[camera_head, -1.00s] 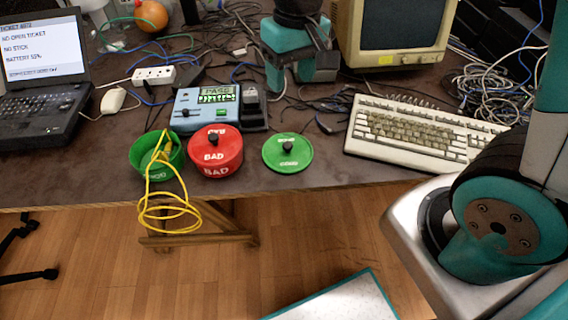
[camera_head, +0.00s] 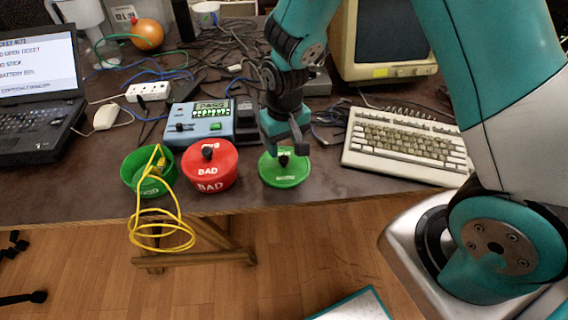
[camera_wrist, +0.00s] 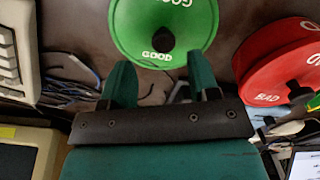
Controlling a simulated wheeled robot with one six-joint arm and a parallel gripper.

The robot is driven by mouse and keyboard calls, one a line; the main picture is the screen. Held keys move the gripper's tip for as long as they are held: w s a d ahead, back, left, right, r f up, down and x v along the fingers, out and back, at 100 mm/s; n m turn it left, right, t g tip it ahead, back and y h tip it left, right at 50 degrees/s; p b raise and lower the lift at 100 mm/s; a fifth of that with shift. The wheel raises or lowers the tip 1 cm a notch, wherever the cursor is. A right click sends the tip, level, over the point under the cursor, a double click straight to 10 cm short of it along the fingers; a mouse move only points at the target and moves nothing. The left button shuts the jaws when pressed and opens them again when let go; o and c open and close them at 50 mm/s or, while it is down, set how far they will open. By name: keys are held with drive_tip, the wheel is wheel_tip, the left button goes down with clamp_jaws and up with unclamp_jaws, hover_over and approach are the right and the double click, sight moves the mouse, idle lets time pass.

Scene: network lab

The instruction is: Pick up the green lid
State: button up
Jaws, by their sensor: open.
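The green lid (camera_head: 285,171) lies flat on the table, with a black knob at its middle. In the wrist view the green lid (camera_wrist: 163,22) shows the word GOOD and its dark knob, just beyond the fingertips. My gripper (camera_head: 284,146) is above the lid's back part, close to the knob. In the wrist view my gripper (camera_wrist: 160,78) has its two teal fingers apart with nothing between them. The gap between the fingertips and the lid is hard to judge.
A red BAD tin (camera_head: 209,167) stands just left of the lid. A green bowl (camera_head: 140,172) with yellow cable (camera_head: 165,225) hanging over the table edge is farther left. A tester (camera_head: 199,122) sits behind, and a keyboard (camera_head: 408,140) is to the right.

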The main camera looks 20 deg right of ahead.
sight(284, 158)
drive_tip(key=f, duration=0.4)
drive_tip(key=shift+s+a+f, duration=0.2)
drive_tip(key=shift+s+f, duration=0.05)
drive_tip(key=shift+s, duration=0.05)
drive_tip(key=shift+c, duration=0.4)
drive_tip(key=c, duration=0.9)
drive_tip(key=shift+r, duration=0.15)
